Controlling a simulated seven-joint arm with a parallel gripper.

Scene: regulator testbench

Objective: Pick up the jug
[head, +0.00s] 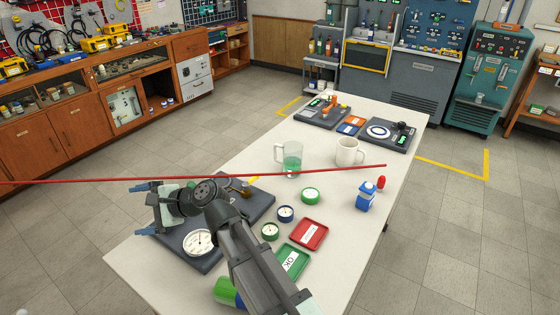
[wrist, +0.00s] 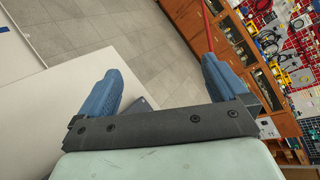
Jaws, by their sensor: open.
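A clear jug (head: 291,166) with green liquid in its lower part stands upright on the white table, left of a white mug (head: 348,153). Its handle points left in the head view. My gripper (head: 135,210) is at the table's left side, pointing left, away from the jug and well apart from it. In the wrist view its two blue fingers (wrist: 162,68) are spread wide with nothing between them. The jug does not show in the wrist view.
A long thin red rod (head: 330,172) crosses the head view in front of the jug. A dark board with a gauge (head: 199,242) lies below my gripper.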

